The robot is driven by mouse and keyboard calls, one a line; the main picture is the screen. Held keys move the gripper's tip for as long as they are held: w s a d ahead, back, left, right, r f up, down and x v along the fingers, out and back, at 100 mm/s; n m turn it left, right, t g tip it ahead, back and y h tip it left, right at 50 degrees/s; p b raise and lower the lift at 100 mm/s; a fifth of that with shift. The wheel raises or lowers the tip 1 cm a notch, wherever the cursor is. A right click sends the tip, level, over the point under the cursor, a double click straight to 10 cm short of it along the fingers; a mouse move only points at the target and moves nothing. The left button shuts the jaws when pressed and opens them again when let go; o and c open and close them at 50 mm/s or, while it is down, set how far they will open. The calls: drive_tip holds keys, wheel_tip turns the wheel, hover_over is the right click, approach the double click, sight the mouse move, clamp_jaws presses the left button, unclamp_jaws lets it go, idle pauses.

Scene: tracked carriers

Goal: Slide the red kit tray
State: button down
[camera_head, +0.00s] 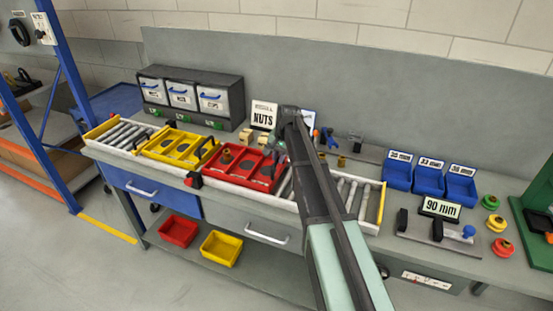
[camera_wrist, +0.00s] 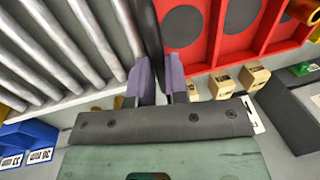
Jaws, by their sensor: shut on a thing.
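The red kit tray (camera_head: 262,184) sits on the roller conveyor, with dark round recesses and brass-coloured parts in it. It also shows in the wrist view (camera_wrist: 194,55) at upper right. My gripper (camera_head: 279,150) is at the tray's right end. In the wrist view, my gripper's purple fingers (camera_wrist: 161,84) are shut on a black upright handle (camera_wrist: 151,35) at the tray's edge. My arm hides part of the conveyor to the right of the tray in the head view.
A yellow tray (camera_head: 152,149) sits left of the red tray on the conveyor. Bare rollers (camera_wrist: 50,40) lie on the other side. A NUTS sign (camera_head: 263,117) and small wooden blocks (camera_wrist: 221,85) stand behind. Blue bins (camera_head: 398,176) are at right.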

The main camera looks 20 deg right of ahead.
drive_tip(key=c, duration=1.1)
unclamp_jaws()
drive_tip(key=r+p, duration=0.3)
drive_tip(key=s+d+r+p, duration=0.1)
drive_tip(key=r+p, duration=0.6)
drive_tip(key=shift+s+d+r+p, duration=0.2)
drive_tip(key=shift+d+r+p, duration=0.05)
drive_tip(key=shift+r+p, duration=0.05)
